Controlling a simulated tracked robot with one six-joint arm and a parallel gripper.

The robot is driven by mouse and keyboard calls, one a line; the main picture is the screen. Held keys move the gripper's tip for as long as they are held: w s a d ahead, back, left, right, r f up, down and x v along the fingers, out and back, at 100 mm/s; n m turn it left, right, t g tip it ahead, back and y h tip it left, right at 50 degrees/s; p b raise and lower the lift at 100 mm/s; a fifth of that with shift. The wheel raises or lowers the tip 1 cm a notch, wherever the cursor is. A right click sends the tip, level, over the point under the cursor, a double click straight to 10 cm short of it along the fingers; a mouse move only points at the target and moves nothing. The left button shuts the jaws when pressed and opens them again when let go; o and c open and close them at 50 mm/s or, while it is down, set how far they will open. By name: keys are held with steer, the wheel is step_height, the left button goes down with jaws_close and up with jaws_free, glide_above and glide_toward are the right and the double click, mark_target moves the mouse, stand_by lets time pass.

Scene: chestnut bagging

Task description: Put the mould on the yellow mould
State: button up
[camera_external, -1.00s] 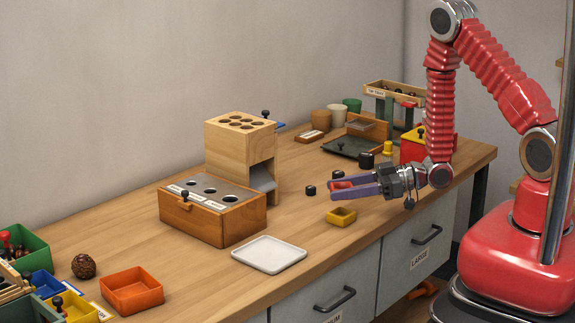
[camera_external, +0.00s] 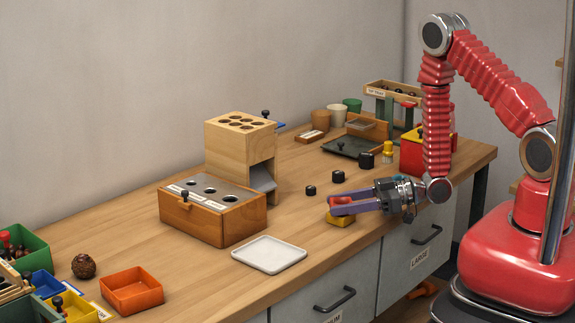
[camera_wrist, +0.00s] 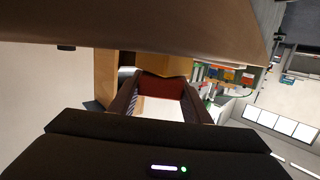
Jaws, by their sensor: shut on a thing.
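My gripper (camera_external: 342,206) is shut on a small red mould (camera_external: 341,200), held between its two purple fingers. The red mould also shows between the fingertips in the wrist view (camera_wrist: 165,88). The yellow mould (camera_external: 335,219) sits on the bench near its front edge, directly under the fingertips and partly hidden by them. I cannot tell whether the red mould touches the yellow one.
A white tray (camera_external: 258,262) lies to the left. A wooden box with holes (camera_external: 230,222) and a taller wooden block (camera_external: 232,150) stand behind it. Several small black cylinders (camera_external: 311,190) stand behind the gripper.

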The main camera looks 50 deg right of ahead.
steer(key=o, duration=1.1)
steer(key=shift+c, duration=0.2)
steer(key=shift+s+d, duration=0.1)
steer(key=shift+d, duration=0.05)
steer(key=shift+v, duration=5.85)
